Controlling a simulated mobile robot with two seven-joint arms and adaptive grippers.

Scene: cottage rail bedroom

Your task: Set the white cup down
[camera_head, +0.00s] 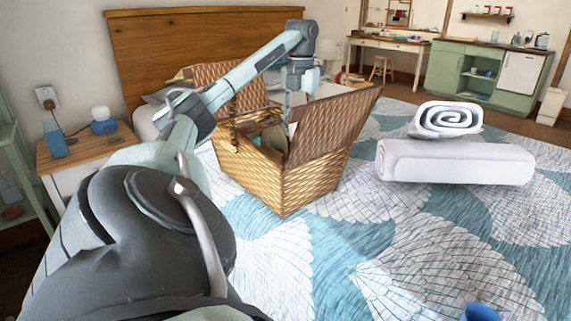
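I cannot clearly make out a white cup. My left arm reaches from the lower left across to the open wicker basket (312,187) on the bed. Its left gripper (289,104) points down at the basket's opening, between the raised lids. The fingers are small and partly hidden, so I cannot tell whether they are open or hold anything. A small pale patch shows inside the basket, beside the right lid; I cannot tell what it is. My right gripper is not in view.
Rolled white towels (455,162) lie on the bed right of the basket. The patterned bedspread (400,255) is clear in front. A blue object (480,313) shows at the bottom edge. A wooden nightstand (88,150) holds a blue cup (55,144) and a white-topped blue object (103,121).

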